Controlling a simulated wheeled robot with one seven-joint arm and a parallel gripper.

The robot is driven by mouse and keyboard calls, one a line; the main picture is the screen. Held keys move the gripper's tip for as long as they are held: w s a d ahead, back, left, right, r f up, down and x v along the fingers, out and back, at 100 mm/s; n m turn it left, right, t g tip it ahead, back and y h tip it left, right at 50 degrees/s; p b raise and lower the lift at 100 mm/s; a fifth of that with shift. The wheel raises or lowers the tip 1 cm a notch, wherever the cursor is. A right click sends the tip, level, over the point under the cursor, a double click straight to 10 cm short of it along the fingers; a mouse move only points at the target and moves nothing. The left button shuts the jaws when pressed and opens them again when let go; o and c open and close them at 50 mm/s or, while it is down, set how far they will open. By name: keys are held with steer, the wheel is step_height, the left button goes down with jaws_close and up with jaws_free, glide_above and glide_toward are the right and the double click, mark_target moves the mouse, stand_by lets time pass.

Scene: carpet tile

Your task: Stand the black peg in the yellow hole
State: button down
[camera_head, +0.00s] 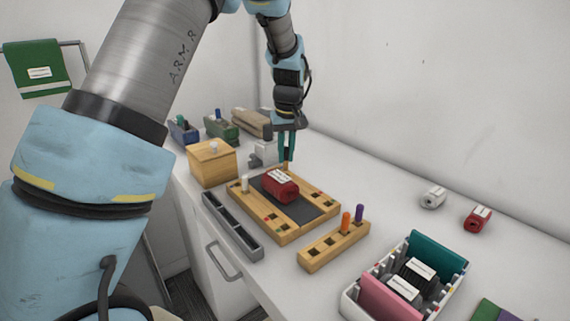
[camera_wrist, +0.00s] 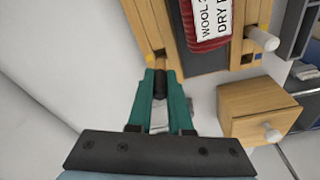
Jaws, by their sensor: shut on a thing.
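My gripper (camera_head: 286,164) is at the far end of the wooden board (camera_head: 290,236), pointing down. In the wrist view, its teal fingers (camera_wrist: 161,73) are shut on the black peg (camera_wrist: 160,84), a dark shape between them. The fingertips are close to the end of one wooden strip of the board.
A labelled red bundle (camera_head: 281,185) lies on the board's dark mat. A white peg (camera_head: 245,183) stands at its left corner. A wooden box (camera_head: 212,163) is close by. A rack (camera_head: 334,247) holds orange and purple pegs.

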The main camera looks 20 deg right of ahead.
mark_target(286, 165)
steer(key=shift+s+f+p, duration=0.1)
steer(key=shift+f+p, duration=0.35)
steer(key=shift+f, duration=1.45)
steer(key=shift+f, duration=0.15)
steer(key=c, duration=0.8)
jaws_free()
steer(key=shift+c, duration=0.2)
